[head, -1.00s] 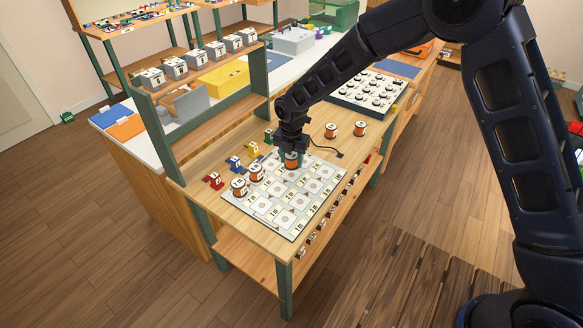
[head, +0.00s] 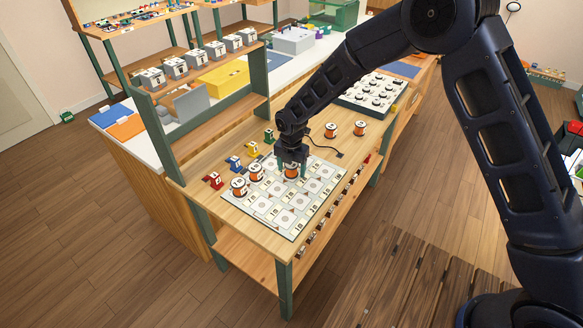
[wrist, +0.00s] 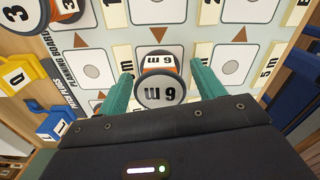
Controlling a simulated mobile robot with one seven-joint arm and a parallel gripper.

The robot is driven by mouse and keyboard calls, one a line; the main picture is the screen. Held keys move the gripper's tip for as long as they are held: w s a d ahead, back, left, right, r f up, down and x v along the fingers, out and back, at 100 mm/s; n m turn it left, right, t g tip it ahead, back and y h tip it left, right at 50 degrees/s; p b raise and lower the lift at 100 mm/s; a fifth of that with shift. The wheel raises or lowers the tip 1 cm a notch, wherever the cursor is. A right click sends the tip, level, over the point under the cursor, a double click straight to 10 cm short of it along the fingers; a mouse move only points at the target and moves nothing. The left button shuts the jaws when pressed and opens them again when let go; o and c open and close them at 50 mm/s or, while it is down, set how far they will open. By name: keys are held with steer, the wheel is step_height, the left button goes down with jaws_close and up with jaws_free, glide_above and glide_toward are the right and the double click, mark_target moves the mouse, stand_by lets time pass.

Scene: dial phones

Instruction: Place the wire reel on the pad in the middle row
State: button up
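The orange wire reel (head: 291,172) with white end discs marked "6 m" stands upright on the printed planning board (head: 262,212). In the wrist view the reel (wrist: 160,89) sits between my two teal fingers, with a visible gap on each side. My gripper (head: 291,166) is open around it; its fingertips (wrist: 162,85) do not appear to touch it. White pads with grey circles show on the board, such as one to the left (wrist: 92,67) and one to the right (wrist: 232,64). The reel covers most of the pad under it, so its centring is hard to tell.
Two others (head: 331,130) (head: 360,128) stand behind on the bench. Red (head: 213,180), blue (head: 235,164), yellow (head: 252,150) and green (head: 269,136) blocks line the board's left side.

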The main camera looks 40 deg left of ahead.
mark_target(292, 164)
steer(key=shift+r, duration=0.1)
step_height(292, 164, up, 12)
stand_by(0.6)
